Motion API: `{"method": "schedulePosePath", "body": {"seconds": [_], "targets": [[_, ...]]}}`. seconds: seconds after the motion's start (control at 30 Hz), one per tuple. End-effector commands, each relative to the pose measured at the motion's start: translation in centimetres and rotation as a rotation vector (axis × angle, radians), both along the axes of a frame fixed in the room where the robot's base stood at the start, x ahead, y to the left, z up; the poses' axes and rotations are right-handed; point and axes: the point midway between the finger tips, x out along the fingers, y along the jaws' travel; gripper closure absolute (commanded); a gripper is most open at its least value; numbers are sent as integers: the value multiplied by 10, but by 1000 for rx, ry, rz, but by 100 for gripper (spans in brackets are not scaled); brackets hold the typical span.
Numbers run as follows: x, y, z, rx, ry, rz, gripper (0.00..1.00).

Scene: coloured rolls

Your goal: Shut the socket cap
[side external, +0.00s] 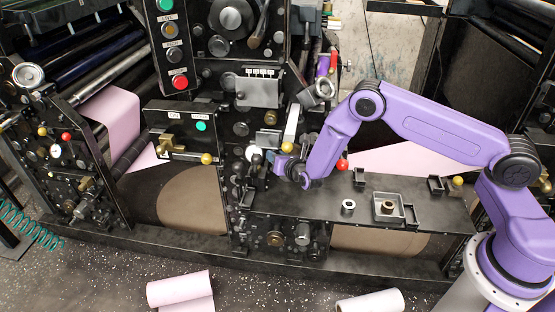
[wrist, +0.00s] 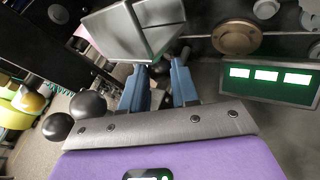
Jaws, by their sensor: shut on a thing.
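My gripper (side external: 268,168) is at the upright black machine panel, left of the arm's purple wrist. In the wrist view my gripper (wrist: 160,72) has its two blue-grey fingers reaching to a grey angular metal cap (wrist: 130,32), which I take for the socket cap. The fingers are shut on its near lower part, and the exact contact is partly hidden. The cap is tilted and stands out from the panel. In the side view a small grey metal block (side external: 267,139) shows just above the gripper. The socket behind the cap is hidden.
A black deck (side external: 330,215) holds a metal ring (side external: 348,207) and a square tray (side external: 375,213). Yellow (side external: 207,158) and red knobs (side external: 342,165) stick out nearby. In the wrist view black balls (wrist: 88,104) sit left and a green display (wrist: 270,80) right.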

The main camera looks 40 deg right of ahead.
Motion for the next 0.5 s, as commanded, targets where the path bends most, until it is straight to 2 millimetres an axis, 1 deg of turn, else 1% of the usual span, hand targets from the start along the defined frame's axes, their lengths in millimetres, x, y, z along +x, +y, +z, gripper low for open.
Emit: {"method": "schedulePosePath", "body": {"seconds": [0.03, 0.2, 0.5], "targets": [[-1, 1, 5, 21, 20, 1, 100], [-2, 3, 12, 82, 81, 0, 100], [-4, 4, 17, 130, 130, 0, 100]]}}
